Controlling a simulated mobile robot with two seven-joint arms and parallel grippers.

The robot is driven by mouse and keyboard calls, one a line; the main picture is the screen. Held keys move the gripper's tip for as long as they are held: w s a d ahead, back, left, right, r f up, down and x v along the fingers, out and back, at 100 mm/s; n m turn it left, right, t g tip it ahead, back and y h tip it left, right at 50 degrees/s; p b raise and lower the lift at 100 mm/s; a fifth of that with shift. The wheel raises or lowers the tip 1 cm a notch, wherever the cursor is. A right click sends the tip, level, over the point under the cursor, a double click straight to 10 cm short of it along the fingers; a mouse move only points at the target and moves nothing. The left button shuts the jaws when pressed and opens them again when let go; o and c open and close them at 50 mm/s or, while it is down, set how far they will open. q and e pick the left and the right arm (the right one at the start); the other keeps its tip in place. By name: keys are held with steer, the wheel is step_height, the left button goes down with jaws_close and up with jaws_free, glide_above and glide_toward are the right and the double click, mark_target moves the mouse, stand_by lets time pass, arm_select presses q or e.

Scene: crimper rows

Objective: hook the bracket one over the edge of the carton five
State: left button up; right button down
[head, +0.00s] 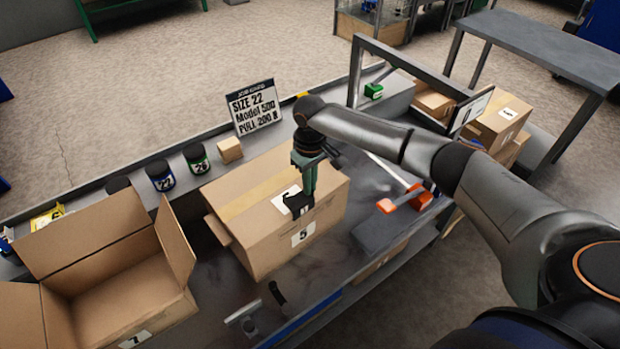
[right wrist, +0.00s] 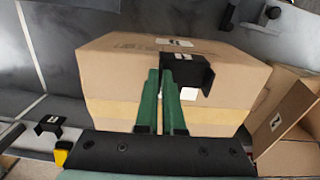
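Carton five (head: 258,225) is a closed brown box with a tan tape strip, lying in the middle of the grey bench; its "5" label faces front. My right gripper (head: 301,193), with green fingers, points down over the carton's front top edge. It is shut on bracket one (head: 296,205), a small black angled piece with a white tag. In the right wrist view the bracket (right wrist: 198,72) sits at the fingertips (right wrist: 162,72), against the carton (right wrist: 110,70) near that edge. Whether it is seated over the edge, I cannot tell. My left gripper is not in view.
A sign (head: 254,107), a small block (head: 230,150) and dark jars (head: 160,176) line the back. Another black piece (head: 277,293) is in front. Orange-ended items (head: 405,198) lie right.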

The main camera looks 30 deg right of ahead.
steer(key=shift+f, duration=1.45)
steer(key=c, duration=1)
jaws_free()
steer(key=shift+o, duration=0.2)
step_height(320, 180, up, 12)
steer(key=shift+r, duration=0.25)
steer(key=shift+f, duration=0.1)
